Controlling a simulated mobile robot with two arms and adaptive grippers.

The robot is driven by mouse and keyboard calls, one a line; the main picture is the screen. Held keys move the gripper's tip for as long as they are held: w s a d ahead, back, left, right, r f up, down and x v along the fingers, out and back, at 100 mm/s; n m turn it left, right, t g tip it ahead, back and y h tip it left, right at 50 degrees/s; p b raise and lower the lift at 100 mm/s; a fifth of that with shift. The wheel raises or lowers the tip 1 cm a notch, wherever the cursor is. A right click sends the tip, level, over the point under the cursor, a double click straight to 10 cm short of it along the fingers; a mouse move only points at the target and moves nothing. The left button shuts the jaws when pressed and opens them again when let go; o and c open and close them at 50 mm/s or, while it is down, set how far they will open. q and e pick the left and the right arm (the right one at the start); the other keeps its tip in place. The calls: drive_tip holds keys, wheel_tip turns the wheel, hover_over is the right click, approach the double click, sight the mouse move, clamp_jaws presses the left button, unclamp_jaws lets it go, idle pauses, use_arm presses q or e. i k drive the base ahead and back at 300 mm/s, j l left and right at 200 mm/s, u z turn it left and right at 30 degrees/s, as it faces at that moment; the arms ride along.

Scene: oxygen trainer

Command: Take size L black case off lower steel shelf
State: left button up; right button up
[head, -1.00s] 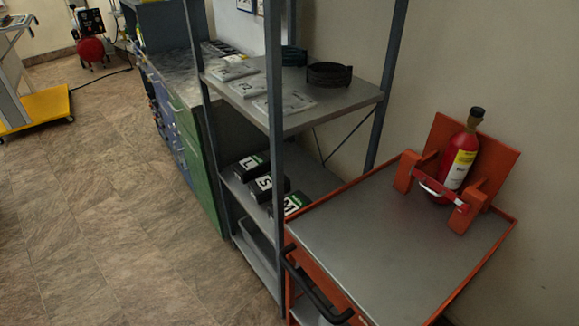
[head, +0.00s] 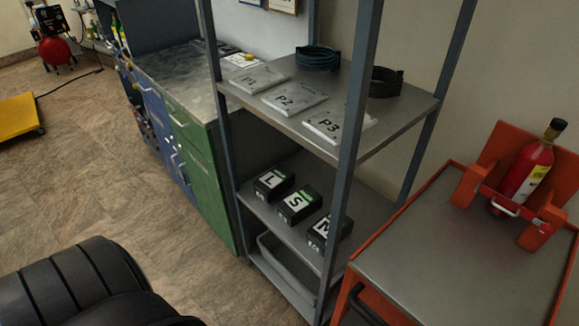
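The size L black case (head: 272,183) sits on the lower steel shelf (head: 248,202), at the left end of a row of three. The size S black case (head: 299,204) is to its right, and the M case (head: 322,232) is farther right, partly hidden by the rack's front post. A black rounded part of my own arm shows at the bottom left, over the floor and well apart from the shelf. Neither of my grippers is in view.
The upper shelf (head: 400,122) holds packets marked P1, P2 and P3 and two dark coils. A grey bin (head: 283,262) sits below the cases. An orange cart (head: 440,240) with a red cylinder (head: 526,172) stands close at the right.

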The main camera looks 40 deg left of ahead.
sight(274, 183)
drive_tip(key=j, duration=0.6)
drive_tip(key=k+j+z, duration=0.15)
drive_tip(key=j, duration=1.1)
drive_tip(key=k+j+z, duration=0.1)
drive_tip(key=j, duration=0.55)
drive_tip(key=j+z, duration=0.1)
drive_tip(key=j, duration=0.5)
drive_tip(key=k, duration=0.05)
